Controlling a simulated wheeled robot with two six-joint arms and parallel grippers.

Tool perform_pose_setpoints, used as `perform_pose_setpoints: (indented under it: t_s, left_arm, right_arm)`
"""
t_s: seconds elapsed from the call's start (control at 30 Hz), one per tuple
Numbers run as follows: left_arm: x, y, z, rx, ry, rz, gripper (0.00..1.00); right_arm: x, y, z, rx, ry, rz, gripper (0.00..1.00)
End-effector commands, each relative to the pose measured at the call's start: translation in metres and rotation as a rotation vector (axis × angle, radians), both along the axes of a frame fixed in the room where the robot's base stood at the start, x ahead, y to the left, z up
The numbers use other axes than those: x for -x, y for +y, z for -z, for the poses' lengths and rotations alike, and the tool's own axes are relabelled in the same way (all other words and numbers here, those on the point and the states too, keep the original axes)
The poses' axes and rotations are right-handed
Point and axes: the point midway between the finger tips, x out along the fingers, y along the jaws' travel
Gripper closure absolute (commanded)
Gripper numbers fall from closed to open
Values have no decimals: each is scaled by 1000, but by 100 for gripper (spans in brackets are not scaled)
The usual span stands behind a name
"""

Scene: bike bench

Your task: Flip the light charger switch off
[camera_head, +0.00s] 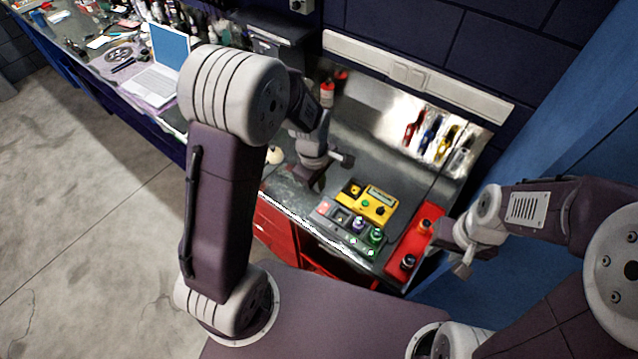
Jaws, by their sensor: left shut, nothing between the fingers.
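A grey charger (333,223) sits near the front edge of the bench, with several bays holding small lights and a few green glows. A small pinkish-red part shows at its left end; I cannot tell whether it is the switch or how it is set. My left gripper (318,182) is shut and empty, pointing down over the bench, just up and left of the charger. My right gripper (462,269) hangs at the right, beyond the red box and apart from the charger. Its fingers are too small to tell open from shut.
A yellow device (366,204) stands right behind the charger. A red box (414,249) with a black knob lies to its right. A laptop (163,66) stands far left.

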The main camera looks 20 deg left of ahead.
Motion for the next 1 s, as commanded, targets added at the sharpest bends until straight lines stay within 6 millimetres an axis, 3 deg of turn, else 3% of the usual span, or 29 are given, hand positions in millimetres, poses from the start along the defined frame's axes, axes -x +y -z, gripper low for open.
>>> perform_pose_setpoints:
  t_s: [0.2, 0.33, 0.5, 0.73, 1.0]
  left_arm:
    - [-1, 0, 3, 0, -1, 0, 100]
    - [-10, -4, 15, 3, -9, 0, 100]
    - [-16, -9, 9, 2, -9, 1, 100]
    - [-15, -9, -2, 0, -4, 0, 100]
    - [-16, -9, 6, 0, -2, 0, 100]
  right_arm:
    - [0, 0, 4, 0, 0, 0, 62]
    - [0, 0, 42, 0, 0, 0, 62]
    - [0, 0, 76, 0, 1, 0, 62]
    - [0, 0, 75, 0, 0, 0, 62]
    - [0, 0, 74, 0, 0, 0, 62]
